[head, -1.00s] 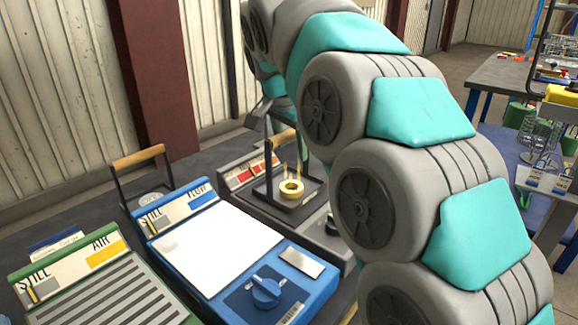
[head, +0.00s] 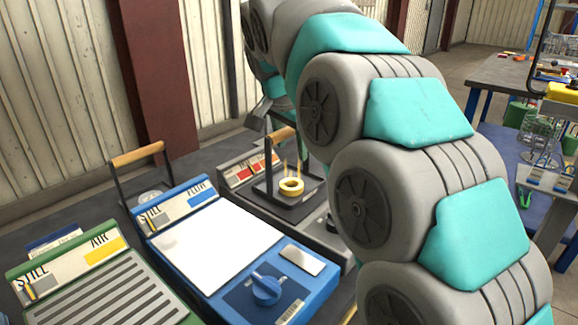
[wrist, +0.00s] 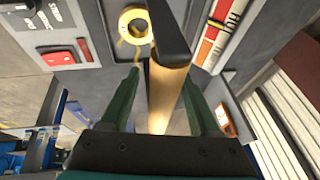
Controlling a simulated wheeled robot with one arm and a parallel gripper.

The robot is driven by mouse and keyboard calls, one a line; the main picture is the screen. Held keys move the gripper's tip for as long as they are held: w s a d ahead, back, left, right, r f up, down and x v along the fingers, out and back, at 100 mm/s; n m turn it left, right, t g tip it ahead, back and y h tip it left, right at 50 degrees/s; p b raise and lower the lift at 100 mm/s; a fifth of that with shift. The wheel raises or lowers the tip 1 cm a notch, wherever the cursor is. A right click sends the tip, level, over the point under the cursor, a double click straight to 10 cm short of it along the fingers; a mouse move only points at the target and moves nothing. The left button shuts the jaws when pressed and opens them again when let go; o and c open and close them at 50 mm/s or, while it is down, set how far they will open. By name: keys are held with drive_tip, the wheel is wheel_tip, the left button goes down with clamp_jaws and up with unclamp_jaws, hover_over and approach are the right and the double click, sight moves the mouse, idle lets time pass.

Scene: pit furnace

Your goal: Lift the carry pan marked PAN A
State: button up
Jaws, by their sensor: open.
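The carry pan is a dark flat tray (head: 309,206) with an upright dark frame and a wooden bar handle (head: 283,135). It stands on the grey unit behind the blue one and holds a yellow ring (head: 291,186). I cannot read a PAN A mark. In the wrist view the wooden handle (wrist: 161,95) runs between the two green fingers of my gripper (wrist: 160,76). The fingers are open, one on each side of the handle, with visible gaps. The yellow ring also shows there (wrist: 133,25). In the head view my arm hides part of the grey unit.
The blue STILL FLUX unit (head: 215,245) with a knob stands in front, and the green STILL AIR unit (head: 95,285) at left. Another wooden handle (head: 138,154) rises behind the blue unit. A blue table (head: 550,195) with racks is at right.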

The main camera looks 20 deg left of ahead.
drive_tip(key=shift+c, duration=0.4)
clamp_jaws()
idle(0.4)
